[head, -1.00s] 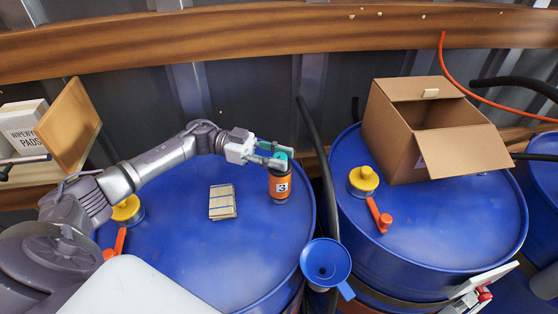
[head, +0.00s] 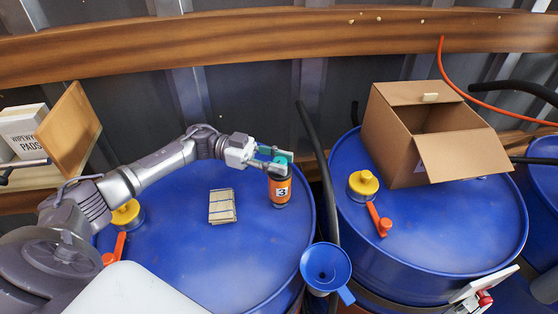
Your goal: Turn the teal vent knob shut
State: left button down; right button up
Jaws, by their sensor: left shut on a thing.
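The teal vent knob (head: 284,155) sits on top of a small orange can (head: 280,190) marked 3. The can stands upright near the right side of the left blue drum's lid (head: 190,255). My left gripper (head: 276,158) reaches in from the left and is shut on the teal knob at the can's top. The fingers partly hide the knob. My right gripper is not in view.
A stack of pale cards (head: 222,206) lies left of the can. A blue funnel (head: 326,267) is in front, between the drums. An open cardboard box (head: 400,147) and a yellow cap (head: 363,183) are on the right drum (head: 450,225). A dark hose (head: 323,170) rises right of the can.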

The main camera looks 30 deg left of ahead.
pick_arm(q)
jog(key=shift+s+f, duration=0.1)
jog(key=shift+f, duration=0.05)
jog(key=c, duration=0.8)
grip_release()
jog(key=a, duration=0.4)
jog(key=s+a, duration=0.1)
jog(key=a, duration=0.7)
jog(key=shift+s, duration=0.3)
jog(key=shift+d, duration=0.1)
